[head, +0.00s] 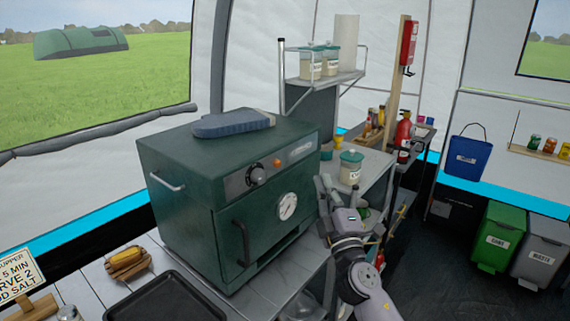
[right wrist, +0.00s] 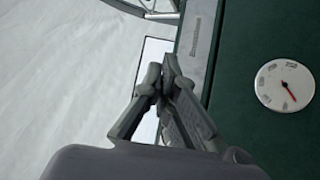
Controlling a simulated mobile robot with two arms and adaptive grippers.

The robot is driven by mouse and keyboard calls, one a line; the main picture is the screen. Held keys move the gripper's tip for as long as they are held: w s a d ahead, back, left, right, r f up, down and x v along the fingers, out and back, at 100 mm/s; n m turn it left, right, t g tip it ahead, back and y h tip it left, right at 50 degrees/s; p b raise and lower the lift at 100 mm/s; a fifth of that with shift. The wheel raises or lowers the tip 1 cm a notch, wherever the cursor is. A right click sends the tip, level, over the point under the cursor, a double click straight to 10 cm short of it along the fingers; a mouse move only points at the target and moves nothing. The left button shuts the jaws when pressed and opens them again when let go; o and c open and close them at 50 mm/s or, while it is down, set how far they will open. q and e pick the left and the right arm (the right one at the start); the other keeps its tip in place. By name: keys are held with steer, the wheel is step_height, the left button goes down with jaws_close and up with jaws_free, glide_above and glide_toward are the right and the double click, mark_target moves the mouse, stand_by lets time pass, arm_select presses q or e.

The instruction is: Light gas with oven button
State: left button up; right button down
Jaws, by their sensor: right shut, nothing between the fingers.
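The dark green oven (head: 180,145) stands on the bench. Its front has a black round knob (head: 255,175), a small orange button (head: 277,163) to the right of the knob, a white dial gauge (head: 288,206) and a black door handle (head: 240,242). My right gripper (head: 325,182) is beside the oven's right front edge, apart from the button. It is shut and empty. In the right wrist view the shut fingers (right wrist: 165,72) are left of the dial gauge (right wrist: 285,85); the knob and button are not seen there. My left gripper is not in view.
A blue-grey object (head: 232,123) lies on top of the oven. A lidded jar (head: 350,168) stands on the counter behind my right gripper. Bins (head: 497,240) stand at the right.

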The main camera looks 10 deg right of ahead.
mark_target(277, 164)
steer(key=shift+w+a, duration=0.1)
stand_by(0.3)
steer(key=w+a+b, duration=0.2)
steer(key=w+a, duration=0.3)
steer(key=w, duration=0.1)
steer(key=shift+w+a+b, duration=0.15)
steer(key=shift+w+b, duration=0.2)
steer(key=shift+w, duration=0.05)
stand_by(1.3)
steer(key=shift+w+a+b, duration=0.25)
steer(key=shift+w+b, duration=0.05)
steer(key=shift+w+a+b, duration=0.25)
steer(key=shift+w+b, duration=0.05)
steer(key=shift+b, duration=0.05)
stand_by(0.7)
steer(key=shift+s+d+r, duration=0.1)
steer(key=shift+s+d+p, duration=0.35)
steer(key=shift+s+d, duration=0.05)
steer(key=shift+s, duration=0.15)
